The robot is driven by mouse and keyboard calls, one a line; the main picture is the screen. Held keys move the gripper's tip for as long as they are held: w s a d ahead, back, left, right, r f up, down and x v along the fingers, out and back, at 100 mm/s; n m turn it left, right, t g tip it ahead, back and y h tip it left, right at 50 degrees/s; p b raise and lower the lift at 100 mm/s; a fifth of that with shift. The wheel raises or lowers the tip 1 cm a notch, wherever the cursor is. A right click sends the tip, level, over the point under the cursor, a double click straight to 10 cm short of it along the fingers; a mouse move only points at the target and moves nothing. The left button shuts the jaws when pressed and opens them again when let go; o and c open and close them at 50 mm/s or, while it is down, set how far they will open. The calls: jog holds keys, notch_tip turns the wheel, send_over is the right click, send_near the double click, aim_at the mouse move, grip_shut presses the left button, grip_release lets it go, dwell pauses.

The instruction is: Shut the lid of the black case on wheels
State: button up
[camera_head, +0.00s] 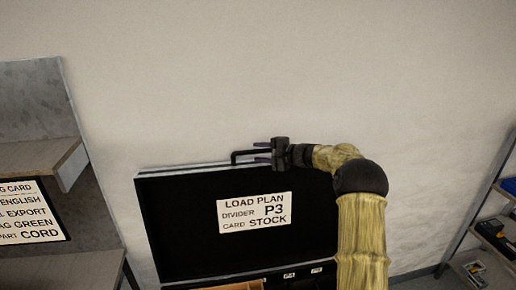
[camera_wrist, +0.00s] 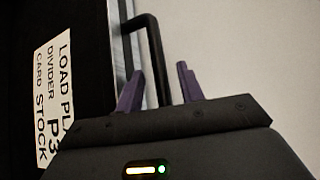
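The black case's lid (camera_head: 180,215) stands open and upright, with a white "LOAD PLAN" card (camera_head: 254,213) on its inner face. The lid also shows at the left of the wrist view (camera_wrist: 85,60). A black bar handle (camera_head: 236,155) sticks up from the lid's top edge. My gripper (camera_head: 262,152) is at this handle, level with the top edge. In the wrist view my gripper's purple fingers (camera_wrist: 160,88) are apart, with the handle (camera_wrist: 156,60) between them. I see a gap on the right finger's side; contact with the left finger is unclear. The wheels are out of view.
The case's lower part (camera_head: 240,286) shows at the bottom edge, with small labels P4 and P5-like tags inside. A shelf unit (camera_head: 50,160) with a printed card stands at the left. Another shelf with boxes (camera_head: 495,235) is at the right. A plain wall is behind.

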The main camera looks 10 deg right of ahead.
jog(key=shift+w+a+f, duration=0.2)
jog(key=shift+w+a, duration=0.25)
grip_shut()
